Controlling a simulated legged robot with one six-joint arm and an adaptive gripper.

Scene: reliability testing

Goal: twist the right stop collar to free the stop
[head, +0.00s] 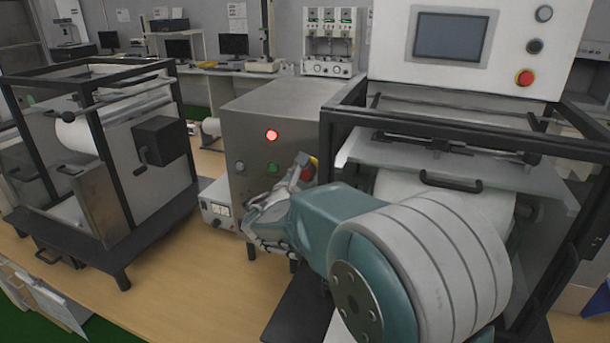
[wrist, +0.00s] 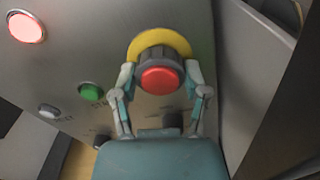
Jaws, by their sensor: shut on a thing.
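The right stop is a red mushroom button (wrist: 160,80) with a dark ribbed collar (wrist: 158,60) around it and a yellow ring (wrist: 158,42) behind. It sits on the front of a grey metal control box (head: 250,125). In the wrist view my gripper (wrist: 160,76) has one finger on each side of the collar and is shut on it.
A lit red lamp (head: 271,135) and a green button (head: 272,168) sit on the same box. A black-framed machine (head: 455,135) stands close on the right. Another framed machine (head: 110,150) stands on the left. Bare table (head: 190,265) lies in front.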

